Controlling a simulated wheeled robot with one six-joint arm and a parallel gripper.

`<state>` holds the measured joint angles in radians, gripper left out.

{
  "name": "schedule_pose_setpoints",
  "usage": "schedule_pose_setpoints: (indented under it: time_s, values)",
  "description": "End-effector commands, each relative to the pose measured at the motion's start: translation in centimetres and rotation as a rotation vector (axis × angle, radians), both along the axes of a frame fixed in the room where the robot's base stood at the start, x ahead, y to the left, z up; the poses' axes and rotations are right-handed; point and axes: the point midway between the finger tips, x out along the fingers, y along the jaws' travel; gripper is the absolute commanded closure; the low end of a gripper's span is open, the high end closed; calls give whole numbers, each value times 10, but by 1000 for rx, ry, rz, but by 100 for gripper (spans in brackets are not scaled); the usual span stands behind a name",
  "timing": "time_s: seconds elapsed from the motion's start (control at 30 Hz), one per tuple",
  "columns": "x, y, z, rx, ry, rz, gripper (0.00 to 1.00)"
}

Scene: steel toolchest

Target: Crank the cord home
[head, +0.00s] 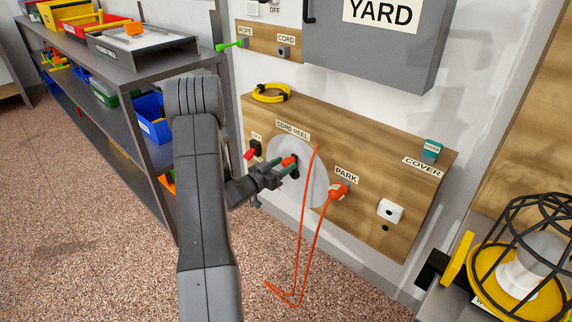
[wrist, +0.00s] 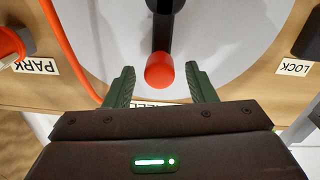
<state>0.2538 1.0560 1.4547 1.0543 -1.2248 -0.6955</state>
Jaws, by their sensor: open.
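The cord reel (head: 315,183) is a pale disc on the wooden panel. Its black crank arm (wrist: 161,30) ends in a red knob (wrist: 160,71), also in the head view (head: 289,161). My gripper (wrist: 162,86) is open, its green fingers on either side of the knob; I cannot tell whether they touch it. In the head view my gripper (head: 283,172) is at the reel's front. The orange cord (head: 299,240) hangs from the reel in a long loop and rises to an orange plug (head: 339,190) at the PARK label (head: 346,175). The red lock lever (head: 249,154) is left of the reel.
A grey shelf (head: 150,60) with bins stands on the left. A yellow coil (head: 271,93) lies on the panel's top. A white socket (head: 390,210) is right of PARK, and a caged lamp (head: 520,265) is at the lower right. The floor below the panel is open.

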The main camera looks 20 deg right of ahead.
Motion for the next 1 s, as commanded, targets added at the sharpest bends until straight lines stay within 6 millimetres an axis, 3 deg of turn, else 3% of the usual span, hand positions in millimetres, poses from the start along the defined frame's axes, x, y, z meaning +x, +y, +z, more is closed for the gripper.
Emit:
schedule_pose_setpoints:
  time_s: [0.2, 0.47, 0.5, 0.77, 1.0]
  values:
    - [6, -16, 0, 0, 0, 0, 50]
    - [7, -18, 0, 0, 0, 1, 50]
    - [7, -18, 0, 0, 0, 1, 52]
    - [7, -17, 0, 0, 0, 1, 100]
    - [6, -22, -1, 5, -10, 0, 100]
